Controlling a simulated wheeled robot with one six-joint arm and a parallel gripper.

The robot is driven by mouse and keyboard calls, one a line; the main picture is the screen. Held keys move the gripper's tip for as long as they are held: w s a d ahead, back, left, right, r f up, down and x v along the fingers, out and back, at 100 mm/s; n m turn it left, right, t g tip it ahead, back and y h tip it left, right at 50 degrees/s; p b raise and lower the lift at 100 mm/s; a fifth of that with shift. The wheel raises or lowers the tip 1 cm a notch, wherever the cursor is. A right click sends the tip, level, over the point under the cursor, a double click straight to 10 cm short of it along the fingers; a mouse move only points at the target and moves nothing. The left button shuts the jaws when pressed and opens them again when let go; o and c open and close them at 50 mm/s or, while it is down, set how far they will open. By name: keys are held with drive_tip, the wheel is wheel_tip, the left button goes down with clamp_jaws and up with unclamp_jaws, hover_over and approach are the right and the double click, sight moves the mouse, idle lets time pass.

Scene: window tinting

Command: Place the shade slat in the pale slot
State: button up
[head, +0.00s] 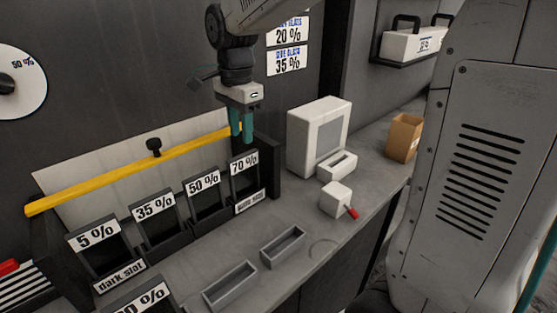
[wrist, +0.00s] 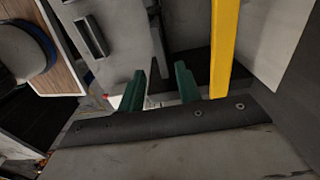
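Dark slats or panels labelled 5 % (head: 100,255), 35 % (head: 158,217), 50 % (head: 205,190) and 70 % (head: 245,178) stand in a row along the back of the counter. A label under 5 % (head: 119,278) seems to read "dark slat". A label under 70 % (head: 249,201) is too small to read. I cannot tell which piece is the shade slat or which place is the pale slot. My gripper (head: 242,138) hangs above the 70 % end, fingers pointing down. In the wrist view its green fingers (wrist: 160,88) are apart with nothing between them.
A yellow bar (head: 135,172) crosses the pale backing sheet behind the row. Two grey trays (head: 230,286) (head: 283,247) lie empty in front. A white boxy machine (head: 318,135), a small white block with a red tip (head: 336,200) and a cardboard box (head: 404,137) stand right.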

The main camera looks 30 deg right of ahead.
drive_tip(key=s+d+n, duration=0.1)
drive_tip(key=s+n, duration=0.6)
drive_tip(key=s, duration=0.6)
drive_tip(key=s+d+f+n+t, duration=0.1)
drive_tip(key=s+d+n, duration=0.1)
drive_tip(key=s+n, duration=0.6)
drive_tip(key=s, duration=0.5)
drive_tip(key=shift+f+n, duration=0.25)
drive_tip(key=shift+n, duration=0.05)
